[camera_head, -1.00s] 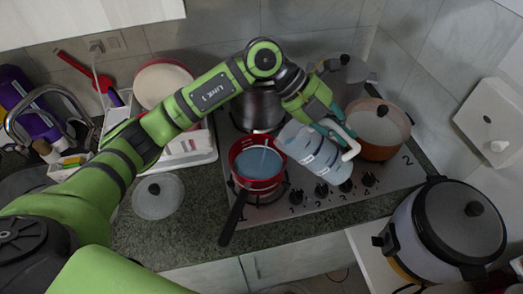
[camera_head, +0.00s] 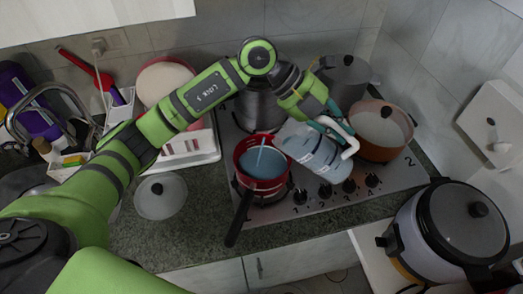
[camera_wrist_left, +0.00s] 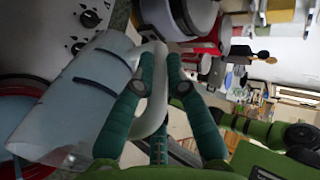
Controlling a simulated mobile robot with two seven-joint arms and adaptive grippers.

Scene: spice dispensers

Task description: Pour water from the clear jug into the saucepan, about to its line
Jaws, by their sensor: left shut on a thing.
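The clear jug (camera_head: 316,149) lies tilted over the right side of the red saucepan (camera_head: 240,166), its mouth toward the pan. My left gripper (camera_head: 330,126) is shut on the jug's white handle. In the left wrist view the fingers (camera_wrist_left: 152,88) close around the handle, with the jug (camera_wrist_left: 75,100) to their left. Pale blue water (camera_head: 263,164) covers the saucepan's bottom. A thin pale streak (camera_head: 261,150) shows above the water, apparently a falling stream. I cannot make out the pan's line. The saucepan stands on the hob, its black handle toward the front. My right gripper is out of view.
An orange pot (camera_head: 378,146) stands close behind the jug on the right, and a steel pot (camera_head: 260,108) stands behind the saucepan. A glass lid (camera_head: 160,196) lies on the counter at left. A rice cooker (camera_head: 400,222) is at front right.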

